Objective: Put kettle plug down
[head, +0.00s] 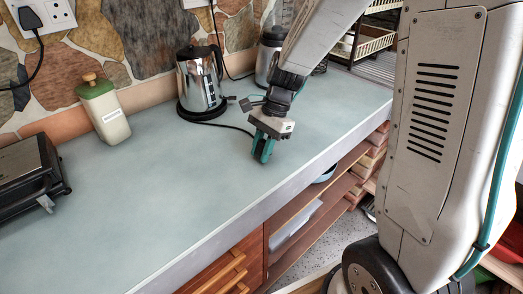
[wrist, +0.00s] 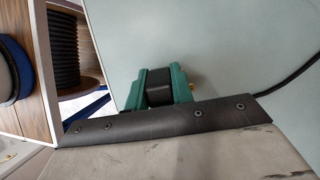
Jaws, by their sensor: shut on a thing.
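My gripper (head: 263,150) is low over the grey-green worktop (head: 170,190), near its front edge. In the wrist view its teal fingers (wrist: 158,84) are shut on the black kettle plug (wrist: 157,88). A brass-coloured pin shows at the plug's right side. The plug is mostly hidden by the fingers in the head view. I cannot tell whether it touches the worktop. Its black cord (head: 225,126) runs left to the steel kettle (head: 205,85), which stands upright on its black base at the back. The cord also shows in the wrist view (wrist: 288,85).
A green-capped bottle (head: 104,115) stands at the back left, beside a dark toaster-like appliance (head: 30,175). A second steel vessel (head: 268,60) stands behind my arm. A wall socket (head: 42,14) is at top left. The front middle worktop is clear. Open shelves lie below.

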